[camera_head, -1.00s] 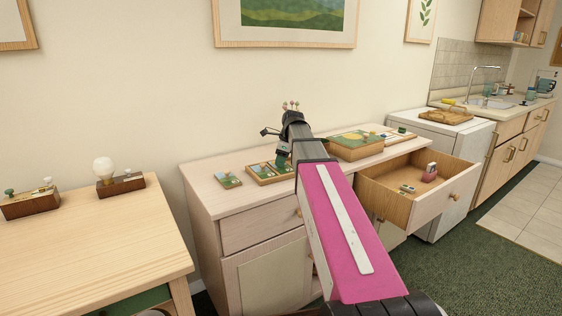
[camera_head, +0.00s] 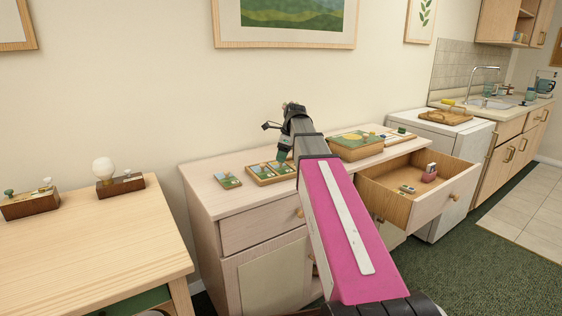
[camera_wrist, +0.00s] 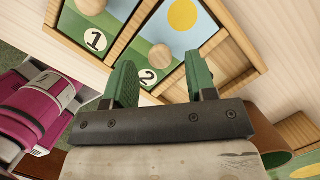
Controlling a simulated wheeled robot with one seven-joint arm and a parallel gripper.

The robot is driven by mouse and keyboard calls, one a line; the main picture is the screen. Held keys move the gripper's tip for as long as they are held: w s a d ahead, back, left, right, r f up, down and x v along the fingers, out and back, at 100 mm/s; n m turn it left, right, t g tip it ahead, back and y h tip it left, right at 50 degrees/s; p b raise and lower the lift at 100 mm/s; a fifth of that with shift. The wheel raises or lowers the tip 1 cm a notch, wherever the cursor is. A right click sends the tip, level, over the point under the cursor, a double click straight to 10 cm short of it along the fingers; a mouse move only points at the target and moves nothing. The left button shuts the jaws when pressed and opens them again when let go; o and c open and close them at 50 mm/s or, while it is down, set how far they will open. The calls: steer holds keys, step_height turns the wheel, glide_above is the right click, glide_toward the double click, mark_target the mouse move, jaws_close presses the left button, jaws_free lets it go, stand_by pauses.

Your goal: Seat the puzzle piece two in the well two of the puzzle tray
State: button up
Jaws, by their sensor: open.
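The puzzle tray (camera_head: 262,183) sits on the pale cabinet; its wooden frame (camera_wrist: 250,78) also shows in the wrist view. Puzzle piece two (camera_wrist: 177,20), green and blue with a yellow disc, a "2" label and a round wooden knob, lies in the tray area beside the piece marked "1" (camera_wrist: 118,8). A darker strip shows along its right edge; I cannot tell whether it is flush in well two. My gripper (camera_wrist: 162,80) is open, with its green fingers apart near the "2" label and the knob just beyond them. In the head view my gripper (camera_head: 283,156) is over the tray.
A small loose piece (camera_head: 228,181) lies left of the tray. A wooden box (camera_head: 355,152) stands close on the right. The open drawer (camera_head: 425,207) juts out below, with small items inside. A table with a bulb fixture (camera_head: 121,183) stands at the left.

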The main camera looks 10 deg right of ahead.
mark_target(289, 168)
steer(key=w+v, duration=0.1)
steer(key=v, duration=0.8)
steer(key=shift+s, duration=0.5)
steer(key=shift+r, duration=0.1)
